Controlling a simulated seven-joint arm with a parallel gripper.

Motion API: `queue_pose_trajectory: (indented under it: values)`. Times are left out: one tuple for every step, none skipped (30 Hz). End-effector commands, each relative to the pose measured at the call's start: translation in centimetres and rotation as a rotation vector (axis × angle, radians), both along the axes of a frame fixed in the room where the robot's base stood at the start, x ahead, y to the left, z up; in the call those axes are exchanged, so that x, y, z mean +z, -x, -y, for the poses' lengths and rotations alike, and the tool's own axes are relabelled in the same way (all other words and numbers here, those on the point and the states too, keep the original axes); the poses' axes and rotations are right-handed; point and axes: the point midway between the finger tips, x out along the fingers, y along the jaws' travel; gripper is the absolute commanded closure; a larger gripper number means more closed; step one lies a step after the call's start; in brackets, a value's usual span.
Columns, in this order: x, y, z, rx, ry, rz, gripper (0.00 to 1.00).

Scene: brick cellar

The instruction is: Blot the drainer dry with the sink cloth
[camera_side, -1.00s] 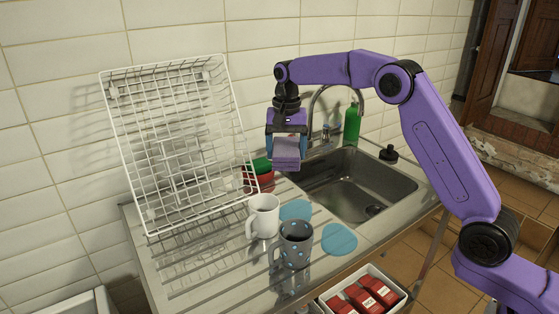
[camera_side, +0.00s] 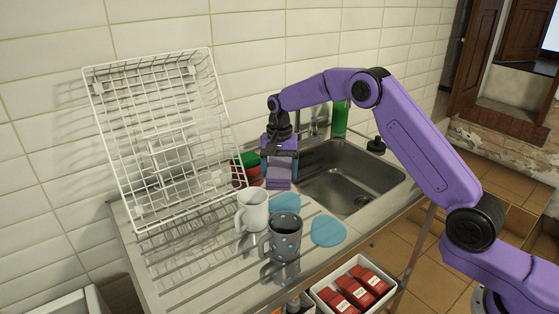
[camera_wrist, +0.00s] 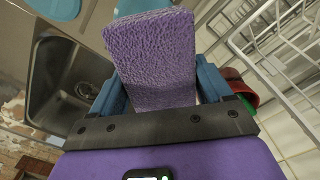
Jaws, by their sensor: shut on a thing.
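My gripper (camera_side: 279,165) is shut on a thick purple block with a rough, spongy face (camera_side: 279,183), the only thing here that could be the sink cloth. It also fills the middle of the wrist view (camera_wrist: 155,60), between the blue fingers. It is low over the ribbed steel drainer (camera_side: 185,270), near the sink's left edge; I cannot tell whether it touches. Two flat blue patches lie on the drainer: one (camera_side: 328,231) right of the mugs, the other (camera_side: 287,201) behind them, just in front of the held block.
A white mug (camera_side: 254,213) and a grey dotted mug (camera_side: 285,238) stand on the drainer. Red and green bowls (camera_side: 247,170) sit left of my gripper. A white wire rack (camera_side: 165,140) leans on the wall. The sink (camera_side: 350,175) is right, a green bottle (camera_side: 339,120) behind it.

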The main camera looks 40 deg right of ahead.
Motion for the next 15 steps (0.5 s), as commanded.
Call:
queue_pose_trajectory:
  values:
    - [-0.2,0.0,0.0,0.0,0.001,-0.001,0.46]
    - [-0.3,0.0,0.0,0.0,0.0,-0.001,0.46]
    - [-0.4,0.0,0.0,0.0,0.0,-0.001,0.46]
    - [-0.5,0.0,0.0,0.0,0.0,-0.001,0.46]
    - [-0.7,0.0,0.0,0.0,0.0,-0.001,0.46]
    - [-0.9,0.0,0.0,0.0,0.0,-0.001,0.46]
    - [-1.1,0.0,0.0,0.0,0.0,-0.001,0.46]
    - [-1.2,0.0,0.0,0.0,0.0,-0.001,0.46]
    - [-1.5,0.0,0.0,0.0,0.0,-0.001,0.46]
    - [-1.7,0.0,0.0,0.0,0.0,-0.001,0.46]
    - [-1.9,0.0,0.0,0.0,0.001,-0.002,0.46]
    - [-2.1,0.0,0.0,0.0,0.0,-0.001,0.46]
    - [-2.3,0.0,0.0,0.0,0.0,-0.001,0.46]
    - [-2.4,0.0,0.0,0.0,0.0,0.0,0.46]
    - [-2.7,0.0,0.0,0.0,0.0,0.0,0.46]
